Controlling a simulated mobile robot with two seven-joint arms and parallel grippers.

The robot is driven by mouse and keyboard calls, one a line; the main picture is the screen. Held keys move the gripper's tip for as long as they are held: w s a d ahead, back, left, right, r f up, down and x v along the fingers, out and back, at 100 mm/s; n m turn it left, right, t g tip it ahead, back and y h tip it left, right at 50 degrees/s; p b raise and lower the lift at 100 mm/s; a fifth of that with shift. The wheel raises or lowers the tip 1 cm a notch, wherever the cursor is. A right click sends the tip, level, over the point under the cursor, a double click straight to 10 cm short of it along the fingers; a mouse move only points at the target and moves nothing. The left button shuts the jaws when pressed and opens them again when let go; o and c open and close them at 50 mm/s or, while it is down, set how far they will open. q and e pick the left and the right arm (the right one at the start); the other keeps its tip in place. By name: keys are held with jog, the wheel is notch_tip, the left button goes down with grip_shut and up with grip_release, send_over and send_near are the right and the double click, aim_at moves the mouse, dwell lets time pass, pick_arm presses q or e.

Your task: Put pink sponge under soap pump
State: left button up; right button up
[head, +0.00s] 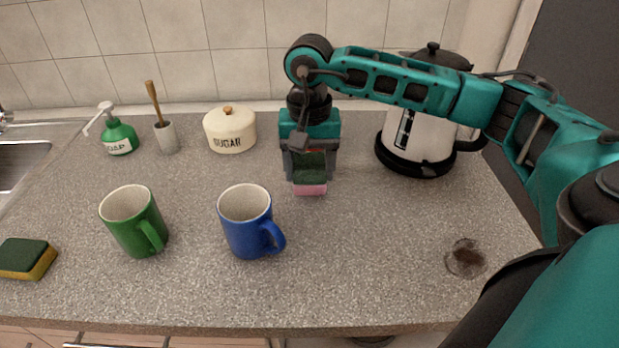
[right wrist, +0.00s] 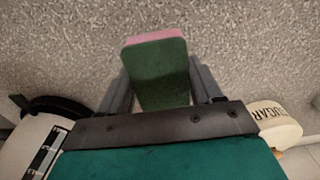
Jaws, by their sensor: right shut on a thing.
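The pink sponge (head: 310,188) has a dark green scouring side. My right gripper (head: 309,176) is shut on it, in the middle of the counter between the sugar pot and the kettle. In the right wrist view the sponge (right wrist: 158,75) sits between the two fingers (right wrist: 160,88), green face toward the camera and a pink edge at the far end. I cannot tell whether it touches the counter. The green soap pump (head: 119,138) with a white spout stands upright at the back left, well apart from the sponge. My left gripper is not in view.
A brush in a grey holder (head: 166,137) and a sugar pot (head: 230,130) stand between the pump and my gripper. Green (head: 134,220) and blue (head: 248,221) mugs stand in front. A yellow-green sponge (head: 26,259) lies front left. The kettle (head: 419,138) is right; a brown stain (head: 465,259) is front right.

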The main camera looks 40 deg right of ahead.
jog(key=shift+f, duration=1.65)
jog(key=o, duration=0.5)
jog(key=shift+f, duration=0.1)
jog(key=o, duration=0.5)
